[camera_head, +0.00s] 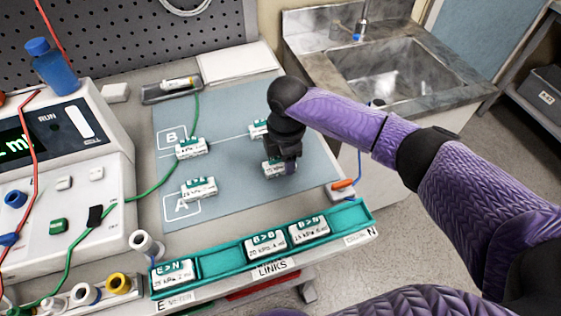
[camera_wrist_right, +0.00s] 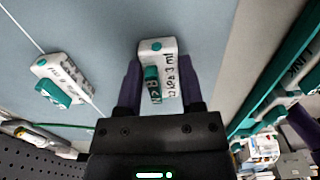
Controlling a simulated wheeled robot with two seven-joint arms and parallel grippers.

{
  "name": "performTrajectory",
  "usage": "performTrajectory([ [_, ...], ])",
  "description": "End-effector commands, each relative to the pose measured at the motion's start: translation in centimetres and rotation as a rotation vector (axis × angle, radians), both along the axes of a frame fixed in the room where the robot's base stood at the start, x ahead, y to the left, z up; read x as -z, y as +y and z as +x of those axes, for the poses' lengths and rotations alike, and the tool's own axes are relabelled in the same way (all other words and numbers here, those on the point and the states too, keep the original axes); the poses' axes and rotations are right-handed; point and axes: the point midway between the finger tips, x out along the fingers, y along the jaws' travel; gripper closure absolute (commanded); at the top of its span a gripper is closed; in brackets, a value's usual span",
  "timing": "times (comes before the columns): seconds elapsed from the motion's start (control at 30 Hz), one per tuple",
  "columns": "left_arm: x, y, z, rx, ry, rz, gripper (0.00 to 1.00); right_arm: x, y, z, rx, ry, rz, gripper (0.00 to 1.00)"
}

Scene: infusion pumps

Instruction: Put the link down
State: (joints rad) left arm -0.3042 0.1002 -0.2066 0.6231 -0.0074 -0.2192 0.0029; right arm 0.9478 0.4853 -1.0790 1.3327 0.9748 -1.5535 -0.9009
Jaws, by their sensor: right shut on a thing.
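My right gripper (camera_head: 282,165) points down over the right part of the blue-grey mat (camera_head: 228,205). It is shut on a white link with a teal end (camera_head: 270,170). In the right wrist view this link (camera_wrist_right: 166,62) sits between the two purple fingers (camera_wrist_right: 157,85), its lettered face showing. The link is on the mat or just above it; I cannot tell which. Another link (camera_head: 258,129) lies behind it, partly hidden by my gripper, near the line. Two more links lie to the left, one by B (camera_head: 191,148) and one by A (camera_head: 199,187). My left gripper is out of view.
A teal tray (camera_head: 213,266) labelled LINKS holds several links along the front edge. A pump (camera_head: 60,170) with red and green leads stands left. A sink (camera_head: 390,75) is at the back right. The mat's middle, between the link columns, is clear.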

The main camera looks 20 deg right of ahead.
Motion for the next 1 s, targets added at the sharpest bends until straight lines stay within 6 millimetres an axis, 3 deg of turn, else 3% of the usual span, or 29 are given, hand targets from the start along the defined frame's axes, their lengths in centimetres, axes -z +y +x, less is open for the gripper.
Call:
performTrajectory([
  [0.13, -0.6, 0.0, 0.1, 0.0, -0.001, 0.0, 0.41, -1.3, 0.0, 0.1, 0.0, -0.002, 0.001, 1.0],
  [0.4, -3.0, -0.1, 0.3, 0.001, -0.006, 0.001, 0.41, -8.4, 0.0, 0.1, 0.0, -0.004, 0.002, 1.0],
  [0.67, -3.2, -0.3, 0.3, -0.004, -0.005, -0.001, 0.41, -10.3, 0.0, -0.1, 0.045, 0.0, 0.003, 1.0],
  [0.77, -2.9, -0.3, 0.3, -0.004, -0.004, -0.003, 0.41, -10.9, 0.0, -0.8, 0.223, -0.001, 0.013, 1.0],
  [1.0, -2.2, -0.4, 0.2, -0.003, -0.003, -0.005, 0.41, -13.5, -0.3, -4.3, 0.983, 0.011, 0.022, 1.0],
])
